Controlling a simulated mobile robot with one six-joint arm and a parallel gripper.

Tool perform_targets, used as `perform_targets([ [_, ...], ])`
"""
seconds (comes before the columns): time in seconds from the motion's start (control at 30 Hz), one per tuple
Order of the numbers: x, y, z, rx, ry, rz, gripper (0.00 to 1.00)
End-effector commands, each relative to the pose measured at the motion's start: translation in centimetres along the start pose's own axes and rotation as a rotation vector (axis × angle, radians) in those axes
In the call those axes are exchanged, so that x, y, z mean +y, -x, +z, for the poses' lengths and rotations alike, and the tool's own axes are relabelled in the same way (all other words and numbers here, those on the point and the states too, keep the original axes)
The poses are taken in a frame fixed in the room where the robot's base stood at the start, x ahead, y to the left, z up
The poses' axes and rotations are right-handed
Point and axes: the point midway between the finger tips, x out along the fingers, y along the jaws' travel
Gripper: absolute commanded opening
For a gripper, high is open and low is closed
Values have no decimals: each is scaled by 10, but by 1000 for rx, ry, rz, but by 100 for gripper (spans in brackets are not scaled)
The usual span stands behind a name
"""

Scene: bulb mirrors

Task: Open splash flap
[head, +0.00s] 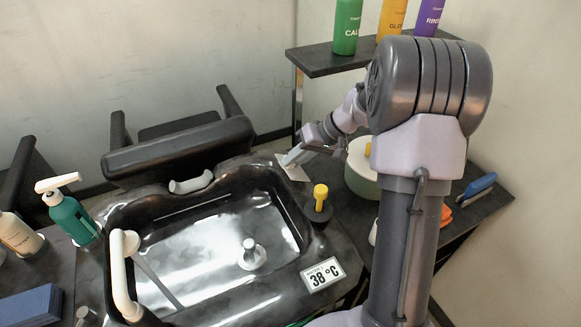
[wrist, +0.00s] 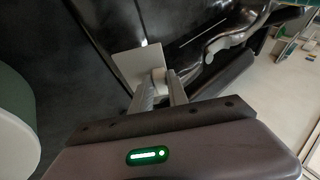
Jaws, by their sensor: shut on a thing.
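A small pale square panel (head: 293,168), which looks like the splash flap, is at the back right corner of the black basin (head: 330,240). In the wrist view the panel (wrist: 139,68) lies just beyond my fingertips. My gripper (head: 297,155) reaches down to the panel from the right. In the wrist view my gripper (wrist: 162,88) is shut on a small whitish rounded piece (wrist: 158,76) beside the panel, apparently its tab. The fingers hide part of this piece, and I cannot tell how it joins the panel.
A yellow-topped knob (head: 320,196) stands on the basin's right rim. A pale green round container (head: 362,180) stands close right of my gripper. White handles are at the basin's back (head: 191,184) and left (head: 124,275). A shelf (head: 325,62) with bottles is behind.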

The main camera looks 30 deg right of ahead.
Motion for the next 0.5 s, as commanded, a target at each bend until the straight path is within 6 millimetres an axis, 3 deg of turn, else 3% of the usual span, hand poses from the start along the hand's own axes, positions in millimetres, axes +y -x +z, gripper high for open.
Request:
perform_targets([
  [0.5,18,17,-7,0,-136,-321,0],
])
